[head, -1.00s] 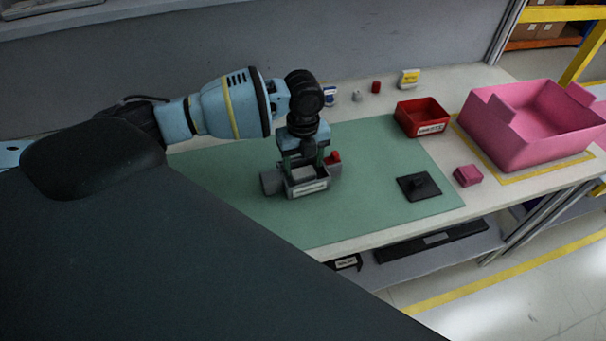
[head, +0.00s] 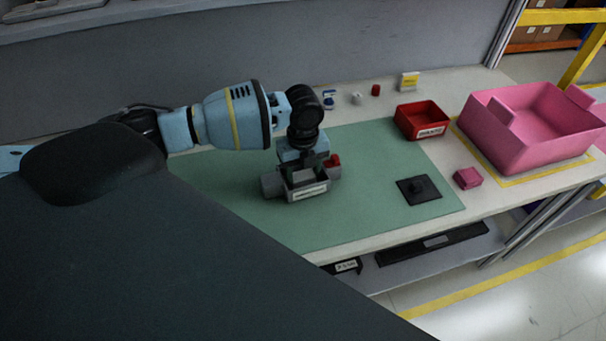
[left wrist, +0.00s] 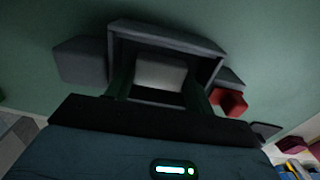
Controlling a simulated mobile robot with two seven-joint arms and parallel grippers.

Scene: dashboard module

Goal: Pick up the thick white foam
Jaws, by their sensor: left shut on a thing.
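The thick white foam (left wrist: 160,73) shows in the left wrist view as a pale block inside a grey open box (left wrist: 205,48). My left gripper (left wrist: 160,80) reaches down into this box, with one finger on each side of the foam, and is shut on it. In the head view, the left gripper (head: 304,174) points down into the same grey box (head: 309,191) on the green mat (head: 375,160). The foam is hard to make out there, as the gripper covers much of the box's inside. My right gripper is not in view.
Grey blocks and a red piece (head: 333,160) sit against the box's sides. A red bin (head: 421,119), a black plate with a knob (head: 418,189), a small pink block (head: 467,178) and a large pink bin (head: 520,130) stand to the right. The mat's front is clear.

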